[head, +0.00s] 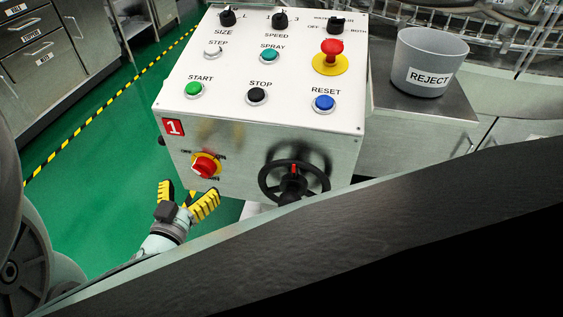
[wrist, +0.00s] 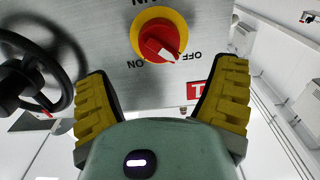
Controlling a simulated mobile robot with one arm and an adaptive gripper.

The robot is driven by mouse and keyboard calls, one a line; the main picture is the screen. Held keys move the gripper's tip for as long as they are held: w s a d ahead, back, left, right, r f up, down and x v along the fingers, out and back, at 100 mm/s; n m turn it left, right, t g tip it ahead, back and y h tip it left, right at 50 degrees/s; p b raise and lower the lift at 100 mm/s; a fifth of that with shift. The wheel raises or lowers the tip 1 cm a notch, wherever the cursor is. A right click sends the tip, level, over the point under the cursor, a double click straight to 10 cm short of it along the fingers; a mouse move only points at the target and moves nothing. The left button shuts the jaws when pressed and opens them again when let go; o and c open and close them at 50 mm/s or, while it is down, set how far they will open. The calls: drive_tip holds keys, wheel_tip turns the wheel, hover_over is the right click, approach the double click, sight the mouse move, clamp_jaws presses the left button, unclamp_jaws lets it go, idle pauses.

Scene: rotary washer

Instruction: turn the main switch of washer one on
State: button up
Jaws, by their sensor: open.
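The main switch of washer one is a red knob on a yellow round plate (head: 204,166), on the front face of the control box marked 1 (head: 250,110). In the wrist view the switch (wrist: 160,42) is seen upside down, and its white mark points towards the OFF label. ON is on the other side. My gripper (head: 187,196) is open and empty, with its yellow padded fingers just below and in front of the switch. In the wrist view my gripper (wrist: 166,78) has its fingers spread on either side of the knob, apart from it.
A black handwheel (head: 294,176) sticks out from the same face, right of the switch; it also shows in the wrist view (wrist: 35,75). Buttons and a red emergency stop (head: 331,50) are on top. A grey REJECT bin (head: 429,60) stands at right. Green floor is clear at left.

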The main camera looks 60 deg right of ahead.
sight(200, 173)
drive_tip(key=b+x, duration=0.1)
drive_tip(key=x, duration=0.5)
drive_tip(key=shift+d, duration=0.15)
drive_tip(key=c, duration=1.2)
